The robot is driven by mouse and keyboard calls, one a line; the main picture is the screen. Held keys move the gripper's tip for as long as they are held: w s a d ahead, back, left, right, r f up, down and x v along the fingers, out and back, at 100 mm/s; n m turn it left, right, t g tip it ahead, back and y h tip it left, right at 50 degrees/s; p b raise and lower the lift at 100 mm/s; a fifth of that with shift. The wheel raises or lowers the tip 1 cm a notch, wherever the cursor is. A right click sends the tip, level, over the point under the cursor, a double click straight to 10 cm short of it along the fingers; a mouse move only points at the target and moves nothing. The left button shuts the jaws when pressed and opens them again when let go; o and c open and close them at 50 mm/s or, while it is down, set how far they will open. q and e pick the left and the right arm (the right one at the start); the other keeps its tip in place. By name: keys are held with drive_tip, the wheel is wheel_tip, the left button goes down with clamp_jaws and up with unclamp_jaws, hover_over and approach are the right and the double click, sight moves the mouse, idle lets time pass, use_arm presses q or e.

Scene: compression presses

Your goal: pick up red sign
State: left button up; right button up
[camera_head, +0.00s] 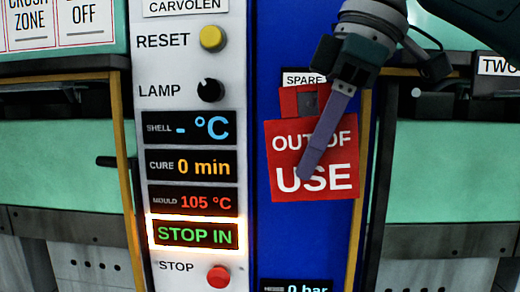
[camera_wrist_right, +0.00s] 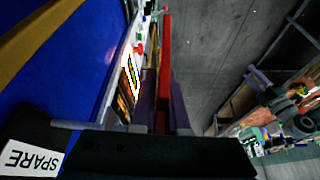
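The red sign (camera_head: 285,185) reads OUT OF USE and sits in front of the blue panel, just below the SPARE label (camera_head: 304,79). It is tilted slightly. My right gripper (camera_head: 305,175) comes from the upper right, with one finger lying across the sign's face. In the right wrist view the red sign (camera_wrist_right: 165,60) shows edge-on as a thin strip between the two fingers (camera_wrist_right: 164,100), which lie close on both sides of it. The fingers appear shut on it. Whether the sign still touches its holder is hidden. My left gripper is not in view.
A white control column (camera_head: 192,120) with knobs, displays and a red stop button (camera_head: 218,276) stands left of the sign. Green press panels (camera_head: 60,165) are on both sides. In the right wrist view, a dark block with the SPARE label (camera_wrist_right: 32,159) is close by.

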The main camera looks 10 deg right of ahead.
clamp_jaws()
idle(0.3)
